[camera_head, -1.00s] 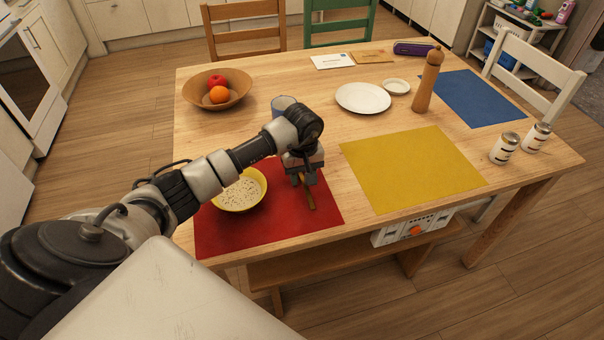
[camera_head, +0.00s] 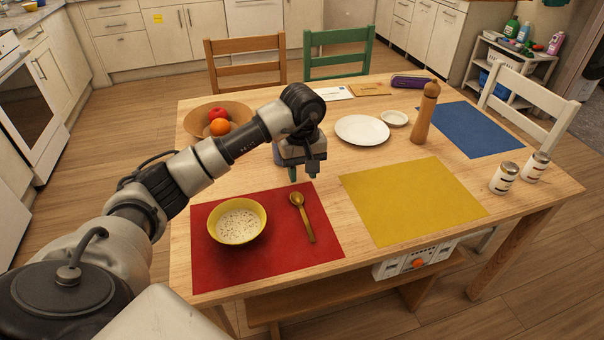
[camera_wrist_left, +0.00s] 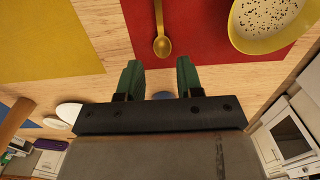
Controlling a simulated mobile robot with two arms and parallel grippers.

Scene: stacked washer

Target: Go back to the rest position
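My left gripper (camera_head: 304,175) is raised above the table, behind the red placemat (camera_head: 275,262). Its two green-tipped fingers stand apart with nothing between them; they also show in the left wrist view (camera_wrist_left: 160,80). A yellow bowl (camera_head: 238,221) of speckled pale food sits left of the spoon on the same placemat. My right gripper is not in view.
A wooden fruit bowl (camera_head: 233,110) and a mostly hidden bluish cup (camera_head: 277,153) stand behind my left arm. Chairs line the far side.

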